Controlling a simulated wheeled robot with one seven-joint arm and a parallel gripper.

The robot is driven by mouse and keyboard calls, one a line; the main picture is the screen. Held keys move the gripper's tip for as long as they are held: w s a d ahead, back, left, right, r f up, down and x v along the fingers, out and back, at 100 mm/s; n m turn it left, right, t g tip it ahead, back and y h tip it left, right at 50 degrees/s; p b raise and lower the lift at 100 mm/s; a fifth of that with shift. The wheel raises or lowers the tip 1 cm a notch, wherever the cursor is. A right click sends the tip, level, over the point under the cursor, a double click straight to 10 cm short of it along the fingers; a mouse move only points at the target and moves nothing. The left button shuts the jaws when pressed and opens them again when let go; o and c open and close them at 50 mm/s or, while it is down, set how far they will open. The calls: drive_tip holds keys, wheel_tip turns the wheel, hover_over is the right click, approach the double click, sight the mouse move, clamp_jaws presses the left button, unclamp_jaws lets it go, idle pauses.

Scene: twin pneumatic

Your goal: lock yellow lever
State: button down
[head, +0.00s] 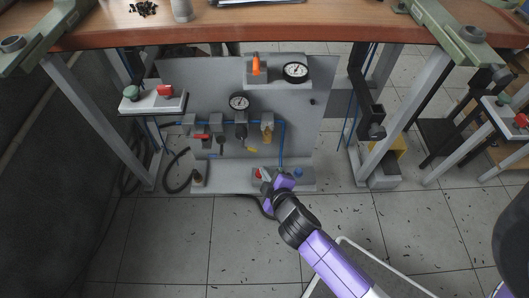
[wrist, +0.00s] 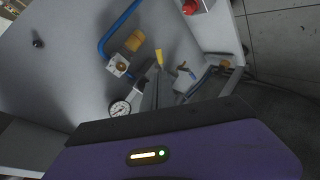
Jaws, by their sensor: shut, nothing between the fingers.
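A small yellow lever (head: 251,150) shows low on the grey pneumatic panel (head: 300,130), right of and below the black-and-grey regulator (head: 240,125). In the wrist view the yellow lever (wrist: 159,57) is a short slanted bar near the middle. My purple gripper (head: 266,175) is low in front of the panel, below and to the right of the lever, by the grey button box. It is shut and holds nothing. In the wrist view its dark edge and purple body fill the bottom. I cannot tell whether it touches anything.
A red button (head: 259,174) and a blue button (head: 299,172) sit close to my gripper. A brass-coloured fitting (head: 267,132), a gauge (wrist: 120,108) and a blue hose (wrist: 120,28) are near the lever. A red lever (head: 201,136) is at left.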

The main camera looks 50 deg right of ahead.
sight(252, 150)
drive_tip(key=shift+d, duration=0.1)
idle(0.3)
drive_tip(key=b+x, duration=0.3)
drive_tip(key=x, duration=1.1)
